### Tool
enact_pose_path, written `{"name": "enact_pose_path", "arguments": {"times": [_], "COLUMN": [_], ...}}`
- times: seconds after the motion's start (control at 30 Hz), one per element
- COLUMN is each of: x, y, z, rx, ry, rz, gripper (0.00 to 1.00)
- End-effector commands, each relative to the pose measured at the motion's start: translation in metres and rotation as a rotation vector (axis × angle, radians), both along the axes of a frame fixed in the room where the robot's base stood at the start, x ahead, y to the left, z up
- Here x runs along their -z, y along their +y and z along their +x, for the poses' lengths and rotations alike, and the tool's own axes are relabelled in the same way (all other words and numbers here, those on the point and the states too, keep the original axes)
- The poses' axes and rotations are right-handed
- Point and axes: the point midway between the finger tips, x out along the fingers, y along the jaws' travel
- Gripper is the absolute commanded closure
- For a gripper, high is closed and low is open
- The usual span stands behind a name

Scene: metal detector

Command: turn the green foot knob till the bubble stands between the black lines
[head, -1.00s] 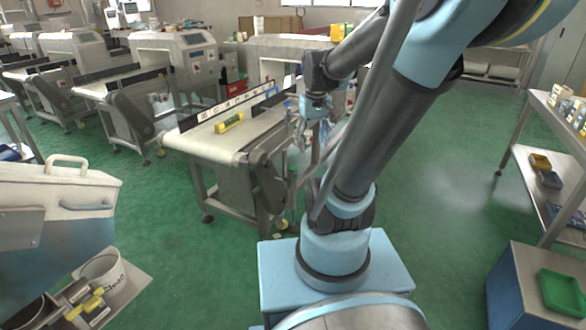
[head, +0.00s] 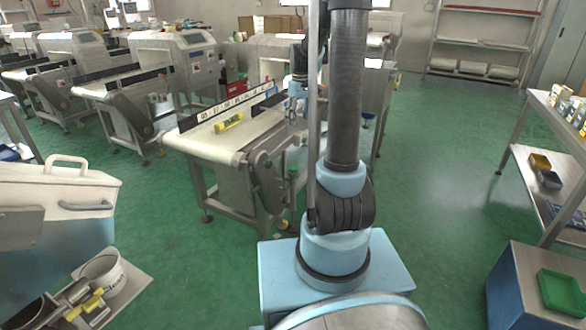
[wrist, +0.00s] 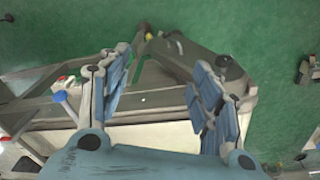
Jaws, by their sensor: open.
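The yellow-green spirit level (head: 229,122) lies on the belt of the near conveyor in the head view. Its bubble and black lines are too small to read. A small green part, which looks like the foot knob (head: 293,173), shows low at the conveyor's near right leg. In the wrist view, a green part (wrist: 117,70) shows beside and behind the left finger, partly hidden by it. My gripper (wrist: 160,60) is open, with nothing between its fingers. In the head view my gripper (head: 294,100) is above the right side of the conveyor, clear of the level.
The near conveyor (head: 205,143) has a dark folded arm (head: 268,180) at its near right end. More conveyors stand to the left and behind. A shelf table (head: 540,175) and a blue cabinet with a green tray (head: 562,291) are on the right. The green floor between is clear.

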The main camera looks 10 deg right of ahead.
Motion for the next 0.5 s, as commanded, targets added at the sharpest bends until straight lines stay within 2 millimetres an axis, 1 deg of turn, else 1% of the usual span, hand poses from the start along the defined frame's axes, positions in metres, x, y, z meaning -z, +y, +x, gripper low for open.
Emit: {"name": "enact_pose_path", "arguments": {"times": [0.03, 0.1, 0.27, 0.5], "x": [0.006, 0.015, 0.038, 0.082], "y": [0.0, 0.0, -0.001, -0.002], "z": [0.014, 0.031, 0.068, 0.12], "rx": [-0.014, -0.035, -0.086, -0.159], "ry": [0.004, 0.009, 0.02, 0.039], "rz": [-0.001, -0.002, -0.005, -0.007], "gripper": [0.42, 0.42, 0.42, 0.42]}}
